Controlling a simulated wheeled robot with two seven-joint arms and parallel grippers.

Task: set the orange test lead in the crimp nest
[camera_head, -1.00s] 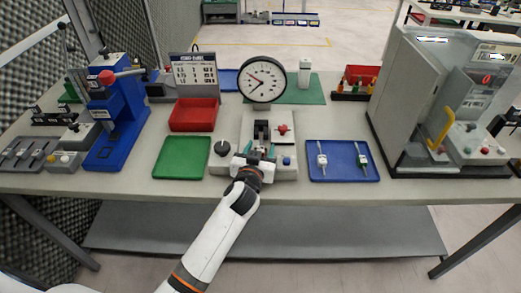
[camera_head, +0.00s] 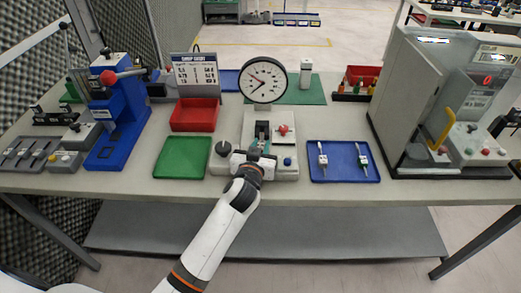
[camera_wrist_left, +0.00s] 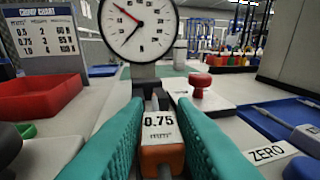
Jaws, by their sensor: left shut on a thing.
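My left gripper (camera_head: 260,146) is at the front of the grey dial fixture (camera_head: 285,170). In the left wrist view its teal fingers (camera_wrist_left: 160,140) are shut on the orange test lead (camera_wrist_left: 162,158), whose pale label reads 0.75. The lead's far end points at the dark upright block with a slot (camera_head: 262,129), which I take for the crimp nest. It also shows just beyond the label in the wrist view (camera_wrist_left: 155,96). The fingers hide the lead's underside, so I cannot tell whether it rests in the slot. My right gripper is not in view.
The dial gauge (camera_head: 264,80) rises behind the block. A blue tray (camera_head: 342,176) with two other leads lies right. A green tray (camera_head: 182,158) and a red bin (camera_head: 194,115) stand left.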

